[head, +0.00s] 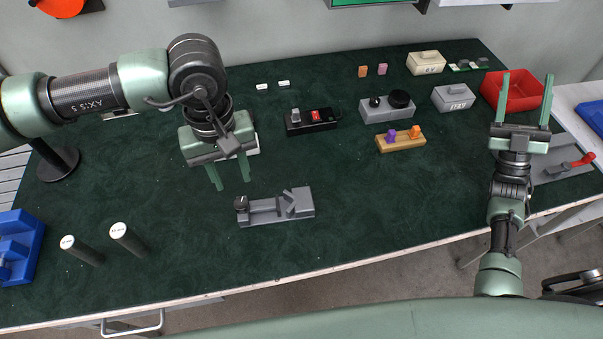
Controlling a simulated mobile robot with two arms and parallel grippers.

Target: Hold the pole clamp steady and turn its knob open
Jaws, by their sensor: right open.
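The pole clamp (275,208) is a grey block with a V-shaped jaw at its right end, lying on the dark green bench top. Its dark round knob (241,203) stands at the left end and has a light mark on top. My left gripper (232,186) is above and just behind the knob, fingers pointing down, apart and empty. It does not appear to touch the clamp. My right gripper (527,75) is far to the right, over the front of the red bin. Its fingers are wide apart with nothing between them.
Two upright poles (129,239) stand at the front left, near a blue holder (18,245). Behind the clamp are a black switch box (311,121), a grey knob box (386,108) and a wooden block with pegs (401,142). The red bin (512,92) is at right. Bench right of the clamp is clear.

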